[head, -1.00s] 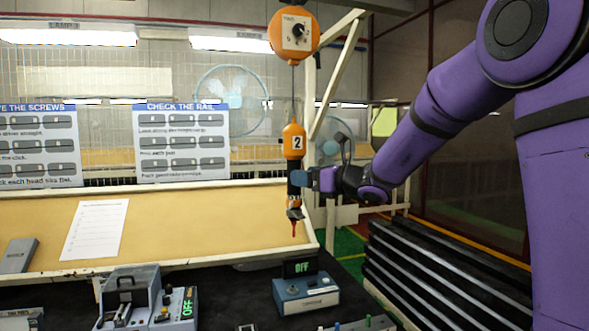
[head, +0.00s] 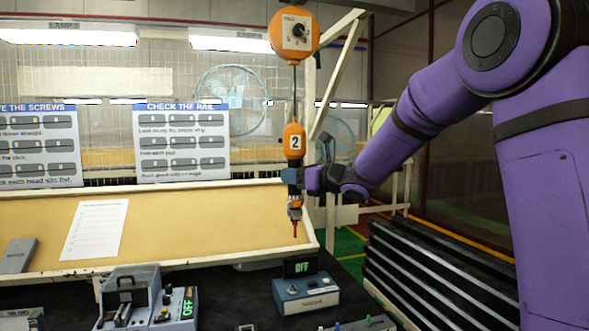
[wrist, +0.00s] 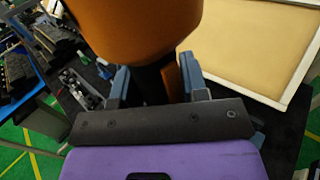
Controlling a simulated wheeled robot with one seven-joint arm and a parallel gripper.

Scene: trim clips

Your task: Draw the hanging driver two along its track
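The hanging driver two (head: 295,143) is orange with a white "2" label and a black grip. It hangs nearly upright from an orange balancer (head: 293,32) on a thin cable, red bit (head: 293,229) downward. My gripper (head: 292,177) is at the grip, level with it, coming from the right. In the wrist view the driver's orange body (wrist: 135,30) fills the top. My blue fingers (wrist: 156,78) stand on either side of the dark grip, apparently spread. Contact with the grip cannot be made out clearly. The track is not clearly visible.
Below are a grey machine (head: 148,298) and a blue-grey control box (head: 306,293), both near displays reading OFF. A tan board (head: 170,226) with a white sheet stands behind. Stacked black rails (head: 440,270) lie at the right. A white post stands behind my gripper.

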